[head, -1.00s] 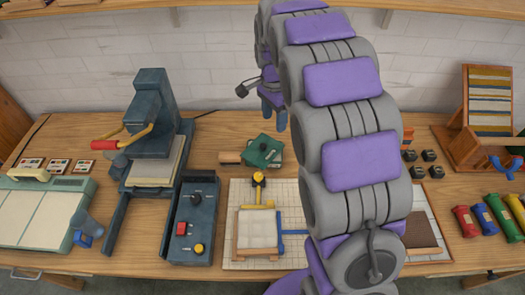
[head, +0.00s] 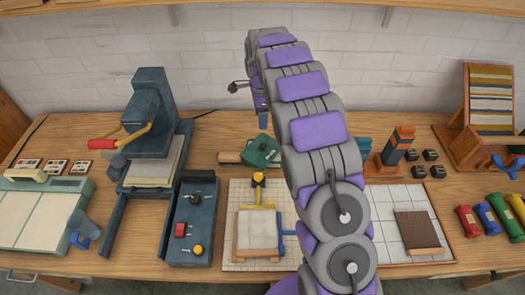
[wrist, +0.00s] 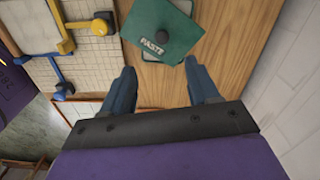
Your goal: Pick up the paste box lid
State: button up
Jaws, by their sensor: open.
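The paste box lid (wrist: 172,42) is a green square plate marked PASTE, with a dark round knob. It lies askew on the green paste box, whose edges show beneath it in the wrist view. In the head view the lid (head: 265,148) is at the back middle of the table, partly hidden by my arm. My gripper (wrist: 158,78) is open and empty, its two blue fingers pointing toward the lid, which lies beyond the fingertips. In the head view the gripper (head: 262,118) is small, above and behind the lid.
A wooden handle (head: 229,157) lies left of the lid. A gridded board (head: 232,190) with a yellow and blue frame is in front. The white wall is close behind.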

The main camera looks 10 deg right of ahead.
jog(key=b, duration=0.2)
send_over(263, 145)
jog(key=f, duration=0.8)
jog(key=shift+s+a+f, duration=0.2)
jog(key=shift+a+f, duration=0.1)
jog(key=shift+w+d+f+b, duration=0.15)
jog(key=shift+f+b, duration=0.3)
jog(key=shift+f, duration=1.1)
jog(key=shift+w+d+f+b, duration=0.1)
jog(key=shift+f+b, duration=0.35)
jog(key=shift+f, duration=1.05)
jog(key=shift+r, duration=0.1)
grip_shut()
